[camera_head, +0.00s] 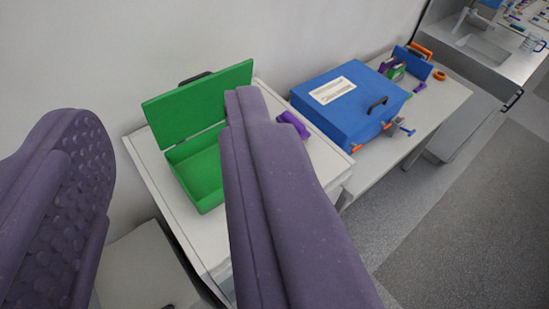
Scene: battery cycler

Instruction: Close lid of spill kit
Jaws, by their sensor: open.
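The spill kit is a green box (199,178) on a white cabinet in the middle of the head camera view. Its green lid (195,105) stands raised at the back, with a dark handle on its upper edge. My gripper (170,108) is open, with two purple fingers spread wide and nothing seen between them. The right finger stands in front of the box in the picture and hides its right part. I cannot tell how far the fingers are from the lid, and no contact shows.
A blue case (345,110) with a white label and dark handle sits right of the green box. A purple object (294,124) lies between them. A blue organiser (412,63) and a sink (490,47) are farther right. Grey floor (450,210) is clear at lower right.

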